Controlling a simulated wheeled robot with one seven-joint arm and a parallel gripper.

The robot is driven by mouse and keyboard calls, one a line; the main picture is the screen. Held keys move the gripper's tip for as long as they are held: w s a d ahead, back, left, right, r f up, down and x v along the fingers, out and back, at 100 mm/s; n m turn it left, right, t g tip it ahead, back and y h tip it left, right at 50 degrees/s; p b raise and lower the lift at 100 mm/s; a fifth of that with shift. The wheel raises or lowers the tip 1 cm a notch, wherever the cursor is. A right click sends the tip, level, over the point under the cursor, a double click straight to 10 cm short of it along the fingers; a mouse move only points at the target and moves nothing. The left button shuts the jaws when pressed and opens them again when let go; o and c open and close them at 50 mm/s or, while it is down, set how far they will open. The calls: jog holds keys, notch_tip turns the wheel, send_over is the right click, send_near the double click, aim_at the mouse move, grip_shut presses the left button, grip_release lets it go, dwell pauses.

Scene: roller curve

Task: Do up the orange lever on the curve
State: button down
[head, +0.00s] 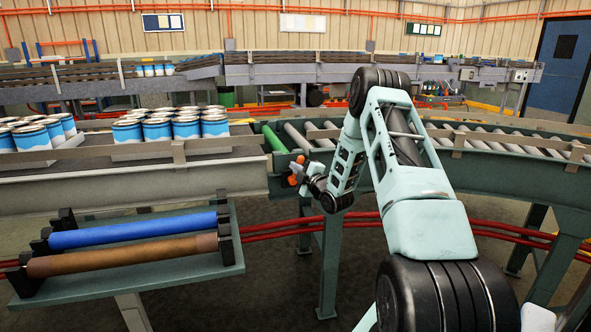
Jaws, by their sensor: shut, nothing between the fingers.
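The curve (474,135) is a green-framed roller conveyor that joins the straight conveyor (120,190) near the picture's middle. Orange at the joint, on the near side rail, looks like the orange lever (292,180). My gripper (298,169) is at this orange part, shut with nothing between its fingers. It overlaps the lever in the picture, so I cannot tell whether they touch. The lever's exact position and its catch are partly hidden by my gripper and wrist.
Several blue-and-white cans (157,129) stand on the straight conveyor at left. A blue roller (133,230) and a brown roller (122,255) lie on a green shelf (140,276) below it. A green roller (274,139) is at the joint. Red pipes (490,232) run below the curve.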

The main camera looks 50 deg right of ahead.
jog(key=shift+s+d+f+m+b, duration=0.15)
jog(key=shift+d+m+b, duration=0.1)
jog(key=shift+m+b, duration=0.3)
jog(key=s+d+f+m+h+b, duration=0.2)
jog(key=d+f+m+h+b, duration=0.2)
jog(key=m+b, duration=0.7)
jog(key=m+h, duration=0.2)
jog(key=m, duration=0.2)
jog(key=shift+s+f+b, duration=0.2)
jog(key=shift+s+b, duration=0.1)
jog(key=shift+b, duration=0.05)
jog(key=shift+d+f, duration=0.1)
jog(key=shift+d, duration=0.05)
